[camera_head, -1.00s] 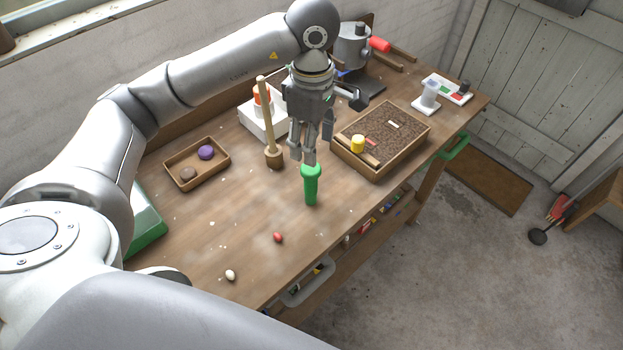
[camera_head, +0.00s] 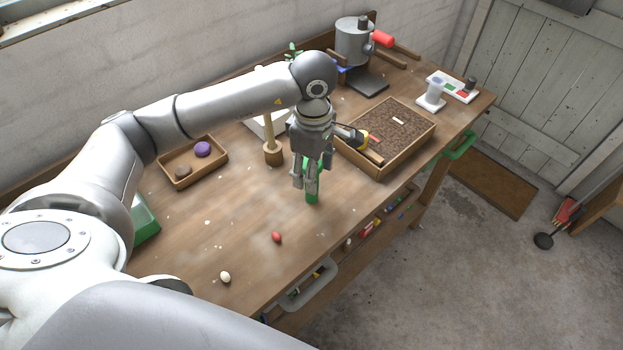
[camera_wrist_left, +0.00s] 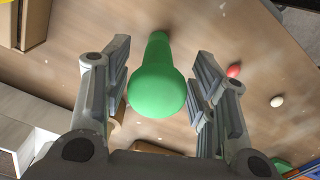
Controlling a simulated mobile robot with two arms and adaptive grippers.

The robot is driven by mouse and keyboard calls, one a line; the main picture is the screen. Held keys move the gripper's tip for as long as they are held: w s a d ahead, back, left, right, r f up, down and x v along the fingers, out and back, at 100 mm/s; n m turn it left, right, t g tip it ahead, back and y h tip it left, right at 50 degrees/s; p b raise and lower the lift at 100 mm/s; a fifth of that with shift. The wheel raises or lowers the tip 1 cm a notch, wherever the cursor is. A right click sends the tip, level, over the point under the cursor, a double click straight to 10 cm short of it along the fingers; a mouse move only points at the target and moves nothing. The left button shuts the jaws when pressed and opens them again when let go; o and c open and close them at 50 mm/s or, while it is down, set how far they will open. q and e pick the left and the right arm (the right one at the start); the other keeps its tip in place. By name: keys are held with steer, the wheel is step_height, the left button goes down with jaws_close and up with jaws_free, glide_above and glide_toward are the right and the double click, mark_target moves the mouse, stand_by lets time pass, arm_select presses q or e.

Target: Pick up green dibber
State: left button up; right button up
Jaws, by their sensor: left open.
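The green dibber (camera_head: 313,192) stands upright on the wooden bench, partly hidden behind my gripper in the head view. In the left wrist view the green dibber (camera_wrist_left: 157,88) shows its rounded top between the two fingers. My left gripper (camera_head: 306,188) points down over it, with its fingers on either side of its upper part. The left gripper (camera_wrist_left: 158,95) is open, and gaps show between the dibber and both fingers. My right gripper is not in view.
A soil-filled wooden tray (camera_head: 378,172) lies just right of the gripper. A wooden mallet-like tool (camera_head: 272,155) stands to its left. A small wooden box (camera_head: 167,169) holds two rounded items. A red object (camera_head: 276,237) and a white one (camera_head: 225,277) lie on the clear front bench area.

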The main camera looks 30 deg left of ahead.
mark_target(310, 199)
arm_select(q)
steer(key=shift+f, duration=0.25)
step_height(310, 199, down, 4)
steer(key=shift+a+f+p, duration=0.1)
steer(key=shift+a+p, duration=0.05)
steer(key=shift+p, duration=1.05)
steer(key=shift+w+f, duration=0.1)
steer(key=shift+f, duration=0.2)
steer(key=c, duration=1.2)
steer(key=shift+o, duration=0.2)
steer(key=shift+r, duration=0.1)
